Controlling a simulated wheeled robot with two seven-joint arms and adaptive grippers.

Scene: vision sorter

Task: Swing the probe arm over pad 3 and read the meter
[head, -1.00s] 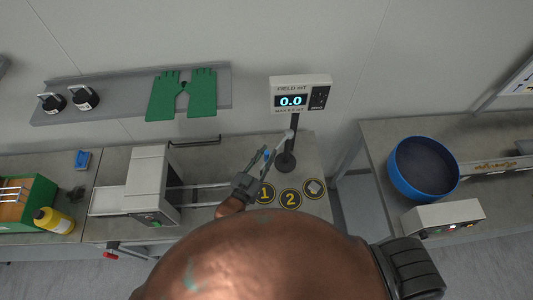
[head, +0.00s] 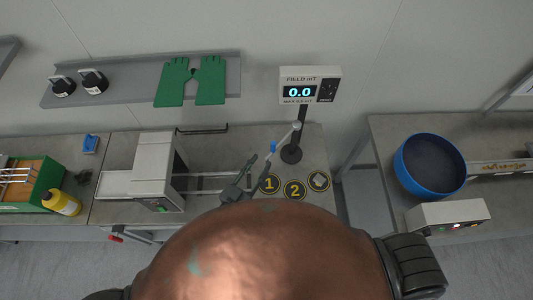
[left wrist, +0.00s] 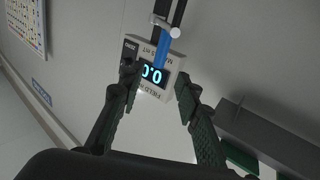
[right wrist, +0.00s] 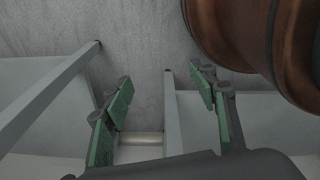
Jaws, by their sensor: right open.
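The field meter (head: 310,87) stands on a dark post at the back of the bench, and its display reads 0.0. The probe arm (head: 297,131) is a thin grey bar at the post with a blue part (head: 273,147). Yellow-ringed pad 1 (head: 269,184) and pad 2 (head: 294,190) lie in front. My right gripper (right wrist: 160,85) is open and empty.
A grey machine (head: 153,171) stands left of the pads, with rails reaching towards them. A shelf holds green gloves (head: 191,80). A blue round tub (head: 430,165) and a control box (head: 447,216) stand on the right bench, across a gap. My arm hides the front.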

